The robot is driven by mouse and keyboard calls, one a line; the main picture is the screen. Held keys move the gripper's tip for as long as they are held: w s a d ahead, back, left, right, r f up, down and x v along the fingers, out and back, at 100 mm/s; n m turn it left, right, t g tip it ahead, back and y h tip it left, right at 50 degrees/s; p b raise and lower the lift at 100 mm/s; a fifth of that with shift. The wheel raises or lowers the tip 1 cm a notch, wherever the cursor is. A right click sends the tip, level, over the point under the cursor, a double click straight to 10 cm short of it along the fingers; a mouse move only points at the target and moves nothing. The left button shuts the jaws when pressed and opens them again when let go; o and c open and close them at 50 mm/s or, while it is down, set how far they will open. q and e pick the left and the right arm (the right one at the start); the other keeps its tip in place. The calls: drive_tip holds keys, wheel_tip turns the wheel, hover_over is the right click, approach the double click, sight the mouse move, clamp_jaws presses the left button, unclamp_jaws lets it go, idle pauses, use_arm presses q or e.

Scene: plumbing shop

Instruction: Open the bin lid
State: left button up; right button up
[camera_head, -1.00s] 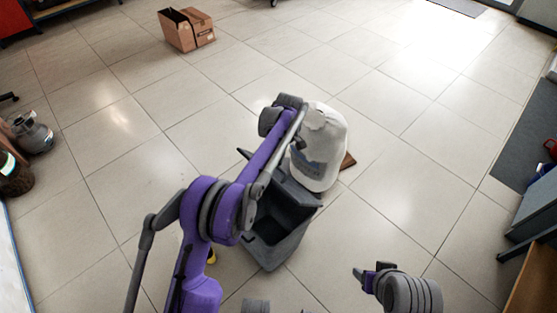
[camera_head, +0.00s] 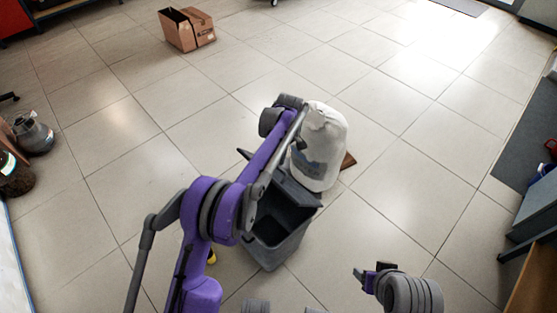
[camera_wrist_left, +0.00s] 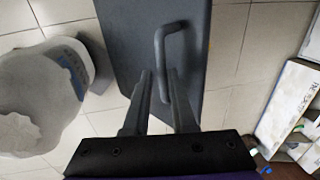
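The grey bin (camera_head: 275,245) stands on the floor below my left arm in the head view. Its dark inside shows, and the lid (camera_head: 292,190) is up at its back edge, partly hidden by my arm. In the left wrist view the lid (camera_wrist_left: 120,50) is a flat grey panel with a bar handle (camera_wrist_left: 172,28). I see no firm grip. My right gripper (camera_head: 360,275) is away from the bin at lower right, too small to read.
A white sack (camera_head: 320,150) stands right behind the bin, close to the lid; it also shows in the left wrist view (camera_wrist_left: 40,95). A cardboard box (camera_head: 187,30) is far off. A grey canister (camera_head: 33,135) is at left, and shelving (camera_head: 535,215) at right. Open tiled floor lies between.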

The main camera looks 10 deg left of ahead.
use_arm(q)
drive_tip(key=o, duration=0.3)
drive_tip(key=shift+d, duration=0.1)
drive_tip(key=w+d+r+p, duration=0.5)
drive_tip(key=w+r+p, duration=0.2)
drive_tip(key=p, duration=1.1)
drive_tip(key=shift+w+d+r+p, duration=0.3)
drive_tip(key=shift+d+r, duration=0.05)
drive_tip(key=shift+r, duration=0.2)
use_arm(e)
drive_tip(key=w+r+t, duration=0.1)
drive_tip(key=w+r, duration=0.2)
drive_tip(key=r, duration=1.8)
drive_tip(key=shift+w+r, duration=0.2)
drive_tip(key=shift+r, duration=0.1)
drive_tip(key=shift+r, duration=0.1)
